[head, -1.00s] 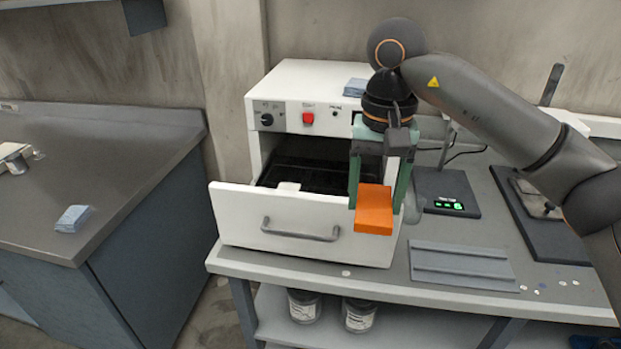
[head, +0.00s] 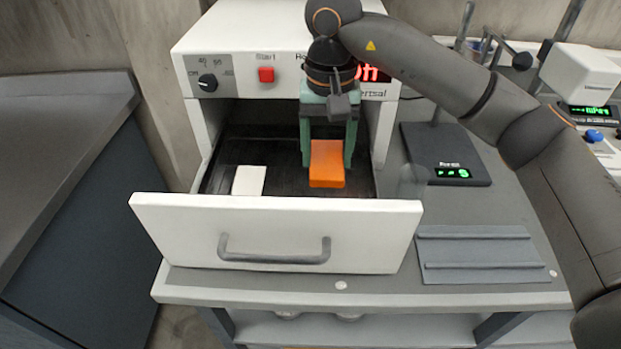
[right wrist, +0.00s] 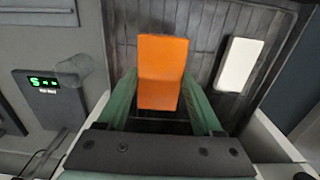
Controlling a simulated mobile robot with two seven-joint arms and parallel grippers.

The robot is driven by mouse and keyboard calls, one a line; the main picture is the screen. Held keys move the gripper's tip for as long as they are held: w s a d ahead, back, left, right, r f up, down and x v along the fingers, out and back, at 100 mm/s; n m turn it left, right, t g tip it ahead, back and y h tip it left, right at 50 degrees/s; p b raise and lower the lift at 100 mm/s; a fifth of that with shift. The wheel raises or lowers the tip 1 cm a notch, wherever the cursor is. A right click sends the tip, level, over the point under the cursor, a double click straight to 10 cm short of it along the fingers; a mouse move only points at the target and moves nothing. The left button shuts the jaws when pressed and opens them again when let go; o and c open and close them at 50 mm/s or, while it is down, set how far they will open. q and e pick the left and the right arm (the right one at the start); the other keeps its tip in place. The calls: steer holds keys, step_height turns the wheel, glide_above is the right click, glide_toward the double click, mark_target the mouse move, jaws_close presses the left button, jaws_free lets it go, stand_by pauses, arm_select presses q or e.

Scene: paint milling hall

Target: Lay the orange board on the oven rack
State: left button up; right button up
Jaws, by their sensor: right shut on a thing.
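The orange board (head: 327,165) is held between the green fingers of my right gripper (head: 327,150), which is shut on it. It is over the dark oven rack (head: 280,160) in the pulled-out drawer. In the right wrist view the orange board (right wrist: 162,70) is between the fingertips with the slatted rack (right wrist: 205,50) behind it. I cannot tell whether the board touches the rack. A white board (head: 249,181) lies on the rack to the left. My left gripper is not in view.
The white drawer front (head: 270,225) with its grey handle stands in front of the rack. The oven body (head: 250,40) is just behind and above. A black scale (head: 446,155) and a grey ridged plate (head: 480,252) are to the right.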

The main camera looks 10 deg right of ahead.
mark_target(325, 194)
steer(key=shift+f, duration=3.3)
steer(key=o, duration=1.4)
steer(key=shift+c, duration=0.2)
step_height(325, 194, up, 12)
steer(key=shift+r+p, duration=0.15)
steer(key=shift+p, duration=0.15)
